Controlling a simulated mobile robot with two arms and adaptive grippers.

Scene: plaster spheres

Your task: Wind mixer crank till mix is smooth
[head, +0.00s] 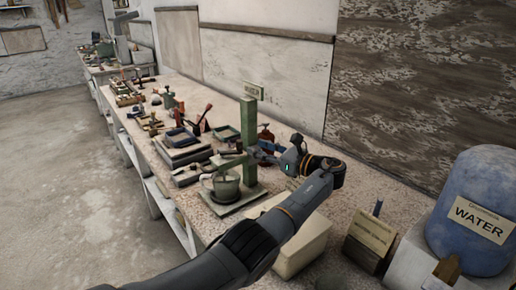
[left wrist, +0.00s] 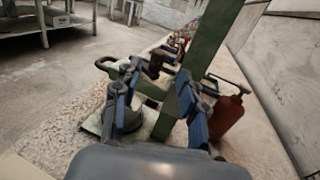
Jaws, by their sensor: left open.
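The mixer (head: 249,140) has a green upright post and a side arm, standing on a flat base on the bench. A grey-green pot (head: 226,186) sits under the arm. In the left wrist view the green post (left wrist: 208,45) rises just beyond my fingers, and a dark upright knob (left wrist: 154,64), seemingly the crank handle, shows between them. My left gripper (head: 262,151) is open, its blue-padded fingers (left wrist: 160,88) spread on either side of the mixer's arm in that view. Contact cannot be told. The mix inside the pot cannot be made out. My right gripper is not in view.
A red-brown pump bottle (left wrist: 226,115) stands close right of the post. Trays (head: 183,140) and tools crowd the bench beyond. A cream block (head: 300,245), a small labelled box (head: 368,240) and a blue water barrel (head: 472,205) are at the near right. The floor (head: 75,190) is clear.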

